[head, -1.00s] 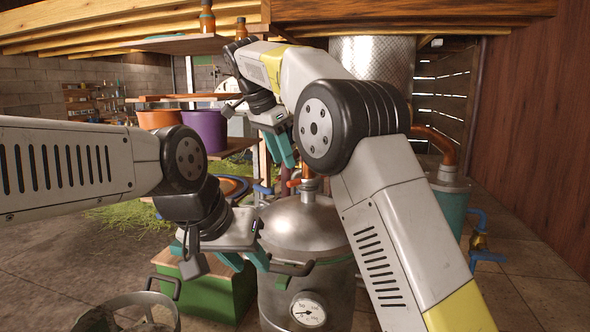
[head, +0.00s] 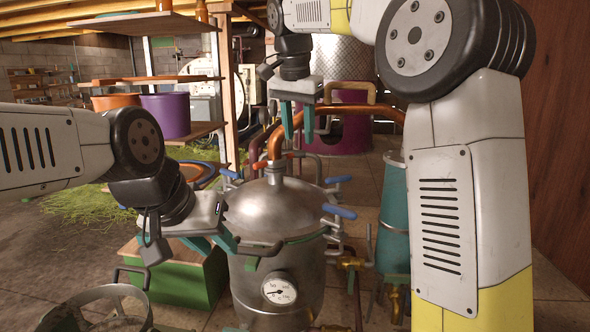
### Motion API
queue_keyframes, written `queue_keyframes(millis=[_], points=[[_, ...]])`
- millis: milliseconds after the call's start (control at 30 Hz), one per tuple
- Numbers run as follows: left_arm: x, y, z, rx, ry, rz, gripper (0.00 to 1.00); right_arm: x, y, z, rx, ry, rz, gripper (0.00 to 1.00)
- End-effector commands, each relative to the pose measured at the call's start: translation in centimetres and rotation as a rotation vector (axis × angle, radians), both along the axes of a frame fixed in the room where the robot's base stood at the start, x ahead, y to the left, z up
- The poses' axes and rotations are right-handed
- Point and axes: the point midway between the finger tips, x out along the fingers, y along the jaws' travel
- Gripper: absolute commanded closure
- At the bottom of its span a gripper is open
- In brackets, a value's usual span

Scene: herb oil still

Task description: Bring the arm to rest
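My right arm comes in from the right. Its gripper (head: 299,132) hangs fingers down above and behind the metal still (head: 275,210), with a gap between its two teal fingers and nothing between them. My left arm comes in from the left. The still has a domed lid, a round gauge (head: 279,290) and blue-handled clamps.
A teal vessel (head: 393,215) with brass valves is on the right. Shelves hold orange and purple buckets (head: 167,115). A wooden wall (head: 560,150) closes the right side.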

Motion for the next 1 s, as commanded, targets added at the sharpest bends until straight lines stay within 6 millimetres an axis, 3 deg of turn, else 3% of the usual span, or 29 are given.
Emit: queue_keyframes(millis=[33, 100, 400, 700, 833, 1000], points=[[0.0, 0.0, 0.0, 0.000, 0.000, 0.000, 0.66, -1.3, -2.3, -0.1, 0.023, -0.002, 0.038, 0.61], [0.0, 0.0, 0.0, 0.000, 0.000, 0.000, 0.66, -3.0, -4.6, -0.5, 0.048, -0.011, 0.103, 0.61], [0.0, 0.0, 0.0, 0.000, 0.000, 0.000, 0.66, -12.6, -11.5, -4.6, 0.103, -0.122, 0.353, 0.61], [0.0, 0.0, 0.0, 0.000, 0.000, 0.000, 0.66, -21.8, -14.2, -11.4, 0.055, -0.263, 0.529, 0.61], [0.0, 0.0, 0.0, 0.000, 0.000, 0.000, 0.66, -23.7, -14.4, -13.5, 0.028, -0.295, 0.565, 0.61], [0.0, 0.0, 0.0, 0.000, 0.000, 0.000, 0.66, -24.5, -14.4, -14.4, 0.015, -0.308, 0.582, 0.61]])
